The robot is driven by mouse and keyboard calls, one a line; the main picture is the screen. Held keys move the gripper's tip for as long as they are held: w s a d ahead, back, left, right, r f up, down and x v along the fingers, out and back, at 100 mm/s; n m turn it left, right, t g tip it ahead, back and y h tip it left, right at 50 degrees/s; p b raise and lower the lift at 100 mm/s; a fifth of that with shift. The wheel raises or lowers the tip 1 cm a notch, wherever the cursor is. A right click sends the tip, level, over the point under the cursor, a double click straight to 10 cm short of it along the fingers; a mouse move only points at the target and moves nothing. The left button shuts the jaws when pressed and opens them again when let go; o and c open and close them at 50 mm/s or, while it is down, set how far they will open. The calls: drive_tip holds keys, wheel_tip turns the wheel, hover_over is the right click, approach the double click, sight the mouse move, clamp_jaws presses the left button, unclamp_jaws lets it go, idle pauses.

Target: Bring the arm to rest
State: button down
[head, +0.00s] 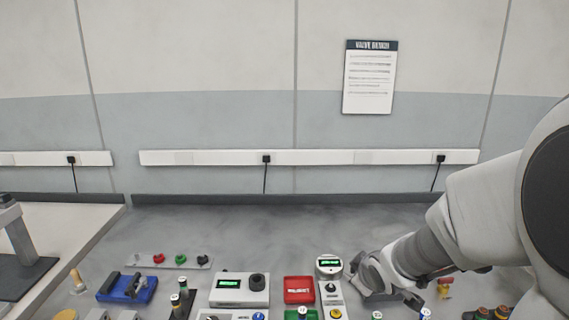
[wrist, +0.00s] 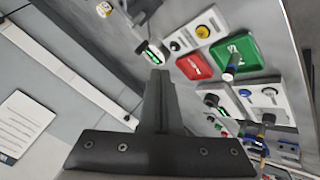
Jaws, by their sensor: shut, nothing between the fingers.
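My arm (head: 470,215) reaches in from the right edge of the head view and bends down to the bench. My gripper (wrist: 160,76) shows in the wrist view with its two dark fingers together and nothing between them. In the head view my gripper's hand (head: 374,272) is low over the bench, just right of the round-topped device with a green display (head: 329,265). Its fingertips are hard to make out there. In the wrist view the fingers point toward the bench devices; I cannot tell how far above them they are.
The grey bench (head: 230,225) is clear along the back. A red box (head: 299,289), a white meter box (head: 239,289), a blue vise-like block (head: 127,288) and a strip with coloured knobs (head: 170,261) stand along the front. A white power rail (head: 310,157) runs along the wall.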

drive_tip(key=s+a+r+m+g+p, duration=0.1)
drive_tip(key=s+r+m, duration=0.3)
drive_tip(key=s+r, duration=0.3)
drive_tip(key=s+a+r+m+g+p, duration=0.2)
drive_tip(key=s+r+m, duration=0.2)
drive_tip(key=s, duration=1.1)
wheel_tip(320, 180, up, 4)
drive_tip(key=shift+s+f, duration=0.1)
drive_tip(key=shift+s, duration=0.25)
